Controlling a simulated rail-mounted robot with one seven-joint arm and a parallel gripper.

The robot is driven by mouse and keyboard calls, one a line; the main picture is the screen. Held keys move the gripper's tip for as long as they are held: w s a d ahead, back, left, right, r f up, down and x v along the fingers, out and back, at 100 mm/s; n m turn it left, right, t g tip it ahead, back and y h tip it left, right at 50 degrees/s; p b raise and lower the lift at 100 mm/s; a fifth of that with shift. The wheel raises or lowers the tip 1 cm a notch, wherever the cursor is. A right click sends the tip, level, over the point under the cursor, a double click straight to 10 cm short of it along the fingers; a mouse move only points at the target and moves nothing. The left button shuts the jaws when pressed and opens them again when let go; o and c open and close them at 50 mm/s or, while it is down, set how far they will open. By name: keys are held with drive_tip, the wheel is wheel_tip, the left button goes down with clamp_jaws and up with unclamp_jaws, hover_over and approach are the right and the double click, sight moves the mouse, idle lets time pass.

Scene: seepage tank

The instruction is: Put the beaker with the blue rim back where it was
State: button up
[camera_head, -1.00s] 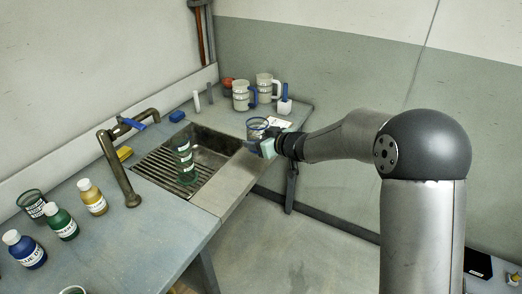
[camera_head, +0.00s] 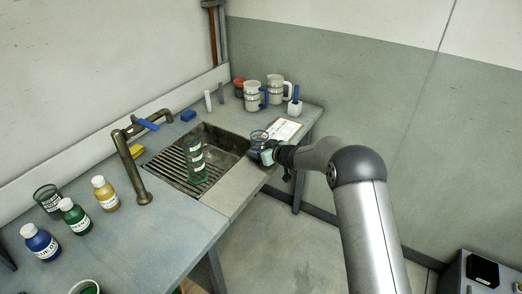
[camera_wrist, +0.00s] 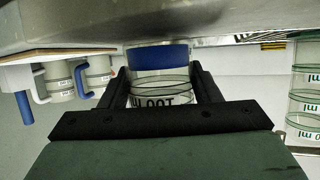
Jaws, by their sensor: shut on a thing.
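The blue-rimmed beaker (camera_head: 257,136) is a small clear glass at the bench's right part, between the sink and a white sheet. My gripper (camera_head: 266,153) reaches it from the right, low over the bench's front edge. In the wrist view, which looks upside down, my gripper (camera_wrist: 162,92) has its black fingers on both sides of the beaker (camera_wrist: 155,100), shut on it. Inverted black print shows on the glass, and a blue band shows at the picture's upper side. I cannot tell whether its base touches the bench.
A green-marked tall glass or stack (camera_head: 195,163) stands in the sink (camera_head: 222,140). A white sheet (camera_head: 284,130) lies right of the beaker. Grey mugs (camera_head: 252,96) and a blue-handled brush (camera_head: 295,102) stand behind. Bottles (camera_head: 75,215) stand at left by the tap (camera_head: 135,170).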

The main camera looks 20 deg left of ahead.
drive_tip(key=shift+f, duration=0.2)
drive_tip(key=o, duration=1.1)
drive_tip(key=shift+r, duration=0.2)
drive_tip(key=shift+s+d, duration=0.1)
drive_tip(key=shift+d, duration=0.25)
drive_tip(key=b+v, duration=0.1)
drive_tip(key=v, duration=1)
drive_tip(key=shift+s+r+b, duration=0.1)
drive_tip(key=shift+b, duration=0.25)
drive_tip(key=shift+d, duration=0.15)
